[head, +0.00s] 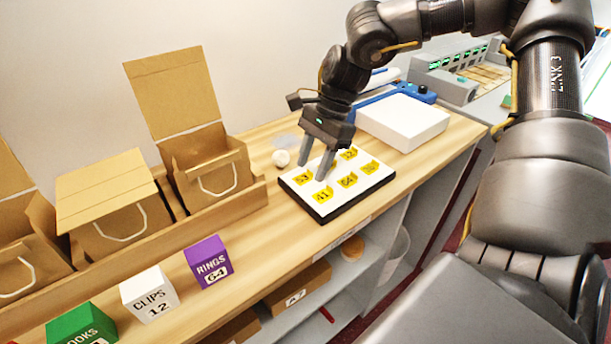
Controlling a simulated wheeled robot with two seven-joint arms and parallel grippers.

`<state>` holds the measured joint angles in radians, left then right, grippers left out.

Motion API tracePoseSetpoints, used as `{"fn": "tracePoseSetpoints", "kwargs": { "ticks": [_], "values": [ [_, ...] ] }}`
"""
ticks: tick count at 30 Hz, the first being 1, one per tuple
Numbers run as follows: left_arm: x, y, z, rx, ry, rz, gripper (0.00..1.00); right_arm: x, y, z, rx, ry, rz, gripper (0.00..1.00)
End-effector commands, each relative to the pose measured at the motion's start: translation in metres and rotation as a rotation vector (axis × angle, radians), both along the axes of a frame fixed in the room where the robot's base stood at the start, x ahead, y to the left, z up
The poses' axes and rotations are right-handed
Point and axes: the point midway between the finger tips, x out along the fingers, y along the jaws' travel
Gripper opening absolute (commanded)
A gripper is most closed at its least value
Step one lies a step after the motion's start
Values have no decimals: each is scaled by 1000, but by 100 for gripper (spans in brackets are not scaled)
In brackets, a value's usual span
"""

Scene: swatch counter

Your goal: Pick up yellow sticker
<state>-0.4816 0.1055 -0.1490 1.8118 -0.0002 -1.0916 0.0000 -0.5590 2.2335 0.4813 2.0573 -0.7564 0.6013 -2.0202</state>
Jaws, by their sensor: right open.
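Several yellow stickers with dark numbers lie in two rows on a white board with a dark edge (331,205). One yellow sticker (303,178) is at the board's left, close to my right gripper's fingers. Another yellow sticker (322,195) is at the near left, and one more (347,180) is in the near row's middle. My right gripper (312,172) is open over the board's left part, fingers pointing down. I cannot tell whether the fingertips touch the board. The gripper partly hides the far row. My left gripper is not in view.
A white box (402,122) lies behind the board at the right. Cardboard boxes (204,168) line the left back. Purple (208,262), white (149,294) and green (82,325) labelled boxes stand at the front left.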

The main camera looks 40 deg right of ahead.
Motion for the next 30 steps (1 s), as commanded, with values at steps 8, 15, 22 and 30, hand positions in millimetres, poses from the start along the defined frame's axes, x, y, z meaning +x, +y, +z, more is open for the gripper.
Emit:
{"fn": "tracePoseSetpoints", "kwargs": {
  "ticks": [8, 15, 22, 30],
  "values": [
    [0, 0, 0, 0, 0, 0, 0, 0, 0, 0, 0, 0, 0, 21],
    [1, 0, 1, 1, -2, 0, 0, 0, 0, 0, 0, 0, 0, 7],
    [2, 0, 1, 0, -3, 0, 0, 0, 0, 2, 0, -1, 1, 7],
    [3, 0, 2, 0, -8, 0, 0, 1, 0, 45, -1, -6, 1, 7]
  ]
}}
